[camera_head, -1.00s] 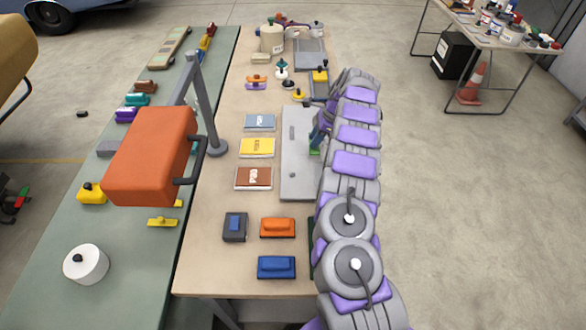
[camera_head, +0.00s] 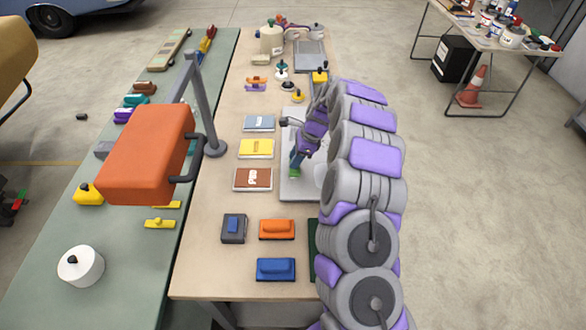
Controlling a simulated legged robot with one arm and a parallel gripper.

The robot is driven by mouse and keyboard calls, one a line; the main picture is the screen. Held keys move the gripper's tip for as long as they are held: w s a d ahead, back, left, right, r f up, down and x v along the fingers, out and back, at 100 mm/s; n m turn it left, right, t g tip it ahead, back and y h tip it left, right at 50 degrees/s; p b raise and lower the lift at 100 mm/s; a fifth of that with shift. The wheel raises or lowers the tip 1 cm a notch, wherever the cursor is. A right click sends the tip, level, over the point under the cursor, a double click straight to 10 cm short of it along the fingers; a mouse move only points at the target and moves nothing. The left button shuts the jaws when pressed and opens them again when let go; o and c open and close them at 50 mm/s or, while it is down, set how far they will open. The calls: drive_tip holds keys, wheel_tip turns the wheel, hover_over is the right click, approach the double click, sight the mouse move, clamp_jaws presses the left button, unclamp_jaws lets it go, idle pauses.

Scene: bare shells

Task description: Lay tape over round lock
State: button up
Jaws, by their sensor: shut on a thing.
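My gripper (camera_head: 296,163) is over the grey panel (camera_head: 291,193) on the tan table, fingers pointing down. It is shut on a small green piece (camera_head: 294,173), which shows at its fingertips. I cannot tell whether this piece is the tape, nor whether it touches the panel. A pale round shape (camera_head: 320,172) shows on the panel's right, partly behind my arm. I cannot make out a round lock for certain; my gripper and arm cover much of the panel.
Blue, yellow and brown flat boxes (camera_head: 253,179) lie left of the panel. Orange (camera_head: 277,229) and blue (camera_head: 276,269) blocks lie nearer. An orange lamp-like box (camera_head: 146,155) on a grey post rises at the left.

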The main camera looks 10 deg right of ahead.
drive_tip(key=shift+s+a+f, duration=0.1)
drive_tip(key=shift+s+a, duration=0.25)
drive_tip(key=shift+s, duration=0.05)
drive_tip(key=shift+f, duration=0.15)
wheel_tip(320, 180, down, 3)
drive_tip(key=shift+f+b, duration=0.2)
drive_tip(key=shift+b, duration=0.55)
drive_tip(key=shift+r, duration=0.1)
drive_tip(key=o, duration=1)
